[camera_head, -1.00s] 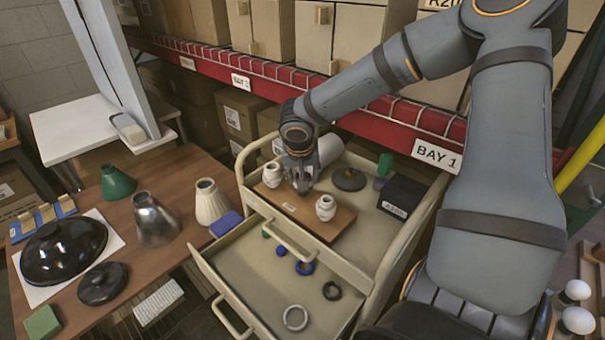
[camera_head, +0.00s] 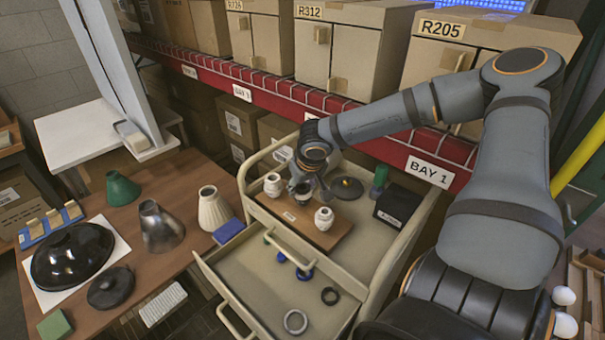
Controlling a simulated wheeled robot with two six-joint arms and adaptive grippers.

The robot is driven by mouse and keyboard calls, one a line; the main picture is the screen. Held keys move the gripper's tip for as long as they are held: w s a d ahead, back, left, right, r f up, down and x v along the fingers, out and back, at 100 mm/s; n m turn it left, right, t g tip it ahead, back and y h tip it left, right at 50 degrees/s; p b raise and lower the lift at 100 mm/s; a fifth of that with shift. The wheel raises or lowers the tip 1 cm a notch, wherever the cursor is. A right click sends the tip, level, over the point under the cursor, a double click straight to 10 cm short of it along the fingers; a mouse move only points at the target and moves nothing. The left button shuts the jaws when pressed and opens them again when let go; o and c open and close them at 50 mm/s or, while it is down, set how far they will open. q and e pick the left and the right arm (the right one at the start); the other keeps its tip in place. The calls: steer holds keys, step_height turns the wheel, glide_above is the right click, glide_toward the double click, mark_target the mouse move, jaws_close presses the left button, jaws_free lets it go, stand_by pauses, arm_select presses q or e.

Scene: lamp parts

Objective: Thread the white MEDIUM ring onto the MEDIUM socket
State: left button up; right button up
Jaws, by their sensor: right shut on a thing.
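A brown board (camera_head: 290,213) on the cart top holds two white sockets, one at the left (camera_head: 273,184) and one at the right (camera_head: 323,218). My right gripper (camera_head: 301,197) points down over the board between them, above a dark, partly hidden shape. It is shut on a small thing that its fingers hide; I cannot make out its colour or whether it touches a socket. A pale grey-white ring (camera_head: 295,321) lies in the open drawer. I cannot tell its size class. My left gripper is out of view.
A dark disc (camera_head: 347,187) and a black box (camera_head: 397,206) stand on the cart behind the board. Lamp shades stand on the left table (camera_head: 180,262).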

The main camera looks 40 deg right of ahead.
steer(key=shift+n+p, duration=0.4)
steer(key=shift+p, duration=0.1)
steer(key=shift+r+n+y+p, duration=0.15)
steer(key=shift+n+y+p, duration=0.2)
steer(key=shift+p, duration=0.2)
steer(key=shift+n+y+p, duration=0.45)
steer(key=shift+n+p, duration=0.6)
steer(key=shift+p, duration=0.4)
steer(key=shift+s+d+n+y+p, duration=0.1)
steer(key=shift+n+y+p, duration=0.4)
steer(key=shift+n+p, duration=0.75)
steer(key=shift+n+y, duration=0.3)
steer(key=shift+n, duration=0.45)
